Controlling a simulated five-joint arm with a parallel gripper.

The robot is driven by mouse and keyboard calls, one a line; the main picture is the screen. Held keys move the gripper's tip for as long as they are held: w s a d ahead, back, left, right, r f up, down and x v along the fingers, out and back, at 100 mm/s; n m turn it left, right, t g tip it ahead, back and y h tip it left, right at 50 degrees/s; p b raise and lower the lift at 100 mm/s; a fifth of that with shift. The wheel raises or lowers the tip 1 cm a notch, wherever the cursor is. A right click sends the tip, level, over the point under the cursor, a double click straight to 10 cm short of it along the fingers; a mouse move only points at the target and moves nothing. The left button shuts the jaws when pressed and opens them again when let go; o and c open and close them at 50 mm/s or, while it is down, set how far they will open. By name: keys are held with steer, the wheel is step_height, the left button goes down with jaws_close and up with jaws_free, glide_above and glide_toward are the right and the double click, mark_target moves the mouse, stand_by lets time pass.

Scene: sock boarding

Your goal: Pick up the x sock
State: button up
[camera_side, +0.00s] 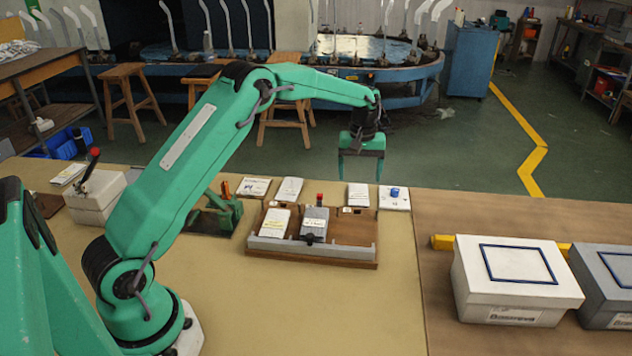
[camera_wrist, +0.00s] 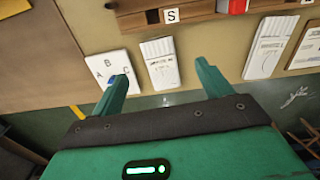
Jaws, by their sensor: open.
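My gripper (camera_side: 360,174) is open and empty, pointing down above the far edge of the table. In the wrist view my gripper (camera_wrist: 163,73) has its two green fingers spread, with a white folded sock or packet (camera_wrist: 160,62) showing between them. This white item (camera_side: 358,195) lies flat behind the wooden tray in the side view, apart from the fingers. A second white folded item (camera_side: 289,190) lies to its left and shows in the wrist view (camera_wrist: 268,48). No readable "x" marks either, so I cannot tell which is the x sock.
The wooden tray (camera_side: 310,264) holds a white item (camera_side: 274,222) and a grey item (camera_side: 315,222). An "S" label (camera_wrist: 171,16) is on its wood. A card lettered A, B, C (camera_wrist: 112,75) bears a blue knob (camera_side: 395,191). A white box (camera_side: 515,280) stands right; the front tabletop is clear.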

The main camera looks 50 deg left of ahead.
mark_target(359, 201)
steer(key=shift+w+a+f, duration=0.1)
steer(key=shift+f, duration=0.2)
steer(key=shift+d+f, duration=0.15)
steer(key=shift+f, duration=1.8)
steer(key=shift+d+f, duration=0.1)
steer(key=shift+f, duration=1.85)
steer(key=c, duration=1.1)
steer(key=shift+o, duration=0.2)
steer(key=shift+r, duration=0.15)
steer(key=shift+r, duration=0.55)
steer(key=r, duration=0.3)
steer(key=shift+d+r, duration=0.1)
steer(key=shift+d, duration=0.25)
steer(key=s+d+r, duration=0.4)
steer(key=d+r, duration=0.2)
steer(key=d, duration=0.4)
steer(key=shift+s+r, duration=0.2)
